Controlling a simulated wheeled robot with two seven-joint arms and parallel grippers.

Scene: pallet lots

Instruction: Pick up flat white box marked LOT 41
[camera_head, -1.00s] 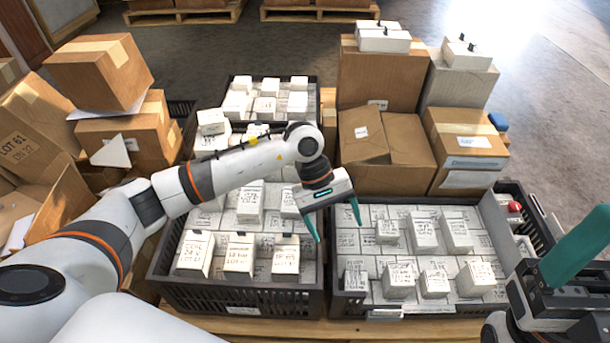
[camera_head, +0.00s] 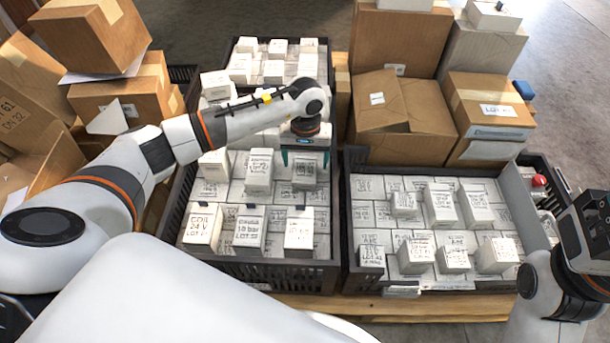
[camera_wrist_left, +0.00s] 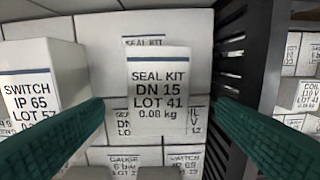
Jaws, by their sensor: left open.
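The white box marked SEAL KIT DN 15 LOT 41 (camera_wrist_left: 158,98) stands upright in the middle of the left wrist view, with a blue stripe above its print. In the head view it appears to be the white box (camera_head: 307,174) at the right side of the front left crate, just below my left gripper. My left gripper (camera_head: 306,160) is open and points down at it. In the left wrist view its green fingers lie left and right of the box, with gaps, and nothing is held. My right gripper's fingers are out of view.
The front left crate (camera_head: 270,270) holds several other white boxes; a SWITCH LOT 57 box (camera_wrist_left: 32,80) is close on the left. The dark crate wall (camera_wrist_left: 240,75) is close on the right. Another crate (camera_head: 430,283) stands to the right; cardboard boxes (camera_head: 392,115) stand behind.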

